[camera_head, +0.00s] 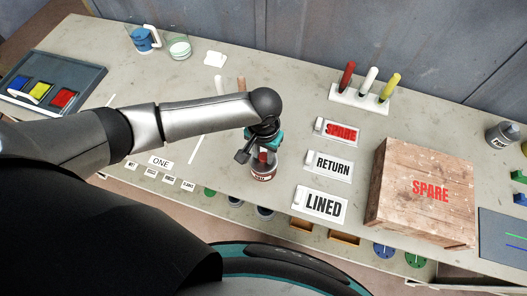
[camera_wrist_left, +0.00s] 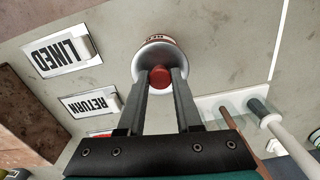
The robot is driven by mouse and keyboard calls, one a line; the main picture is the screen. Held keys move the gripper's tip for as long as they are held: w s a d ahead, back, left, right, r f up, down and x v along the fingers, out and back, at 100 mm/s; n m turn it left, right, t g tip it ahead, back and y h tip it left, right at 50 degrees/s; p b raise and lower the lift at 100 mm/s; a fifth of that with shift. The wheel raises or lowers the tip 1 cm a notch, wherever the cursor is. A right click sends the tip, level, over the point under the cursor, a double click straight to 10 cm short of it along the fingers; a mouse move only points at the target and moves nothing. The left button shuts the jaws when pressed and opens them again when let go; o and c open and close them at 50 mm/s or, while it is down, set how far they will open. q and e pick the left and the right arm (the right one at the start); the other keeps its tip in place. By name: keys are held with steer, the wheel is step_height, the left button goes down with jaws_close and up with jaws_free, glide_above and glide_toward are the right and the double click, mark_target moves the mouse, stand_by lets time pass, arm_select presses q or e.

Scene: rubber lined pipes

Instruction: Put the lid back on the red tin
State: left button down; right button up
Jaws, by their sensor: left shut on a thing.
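The red tin (camera_head: 263,173), with a pale label band, stands upright on the grey bench, right below my left gripper (camera_head: 264,154). In the left wrist view my left gripper (camera_wrist_left: 161,80) is shut on a round red knob (camera_wrist_left: 160,76), which I take to be the lid's. A pale round rim (camera_wrist_left: 153,50) shows around and beyond the fingertips, with a bit of the tin's label (camera_wrist_left: 160,38) past it. The fingers hide part of the rim, so I cannot tell whether the lid is seated or just above the tin. My right gripper is not in view.
A wooden SPARE crate (camera_head: 425,195) stands further right. A rack (camera_head: 360,98) with coloured sticks is behind. The bench's front edge is close to the tin.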

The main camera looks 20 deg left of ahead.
arm_select(q)
steer(key=shift+c, duration=0.2)
jaws_free()
stand_by(0.4)
steer(key=shift+r, duration=0.1)
step_height(320, 180, up, 5)
steer(key=p, duration=0.6)
steer(key=shift+r, duration=0.95)
jaws_close()
stand_by(0.5)
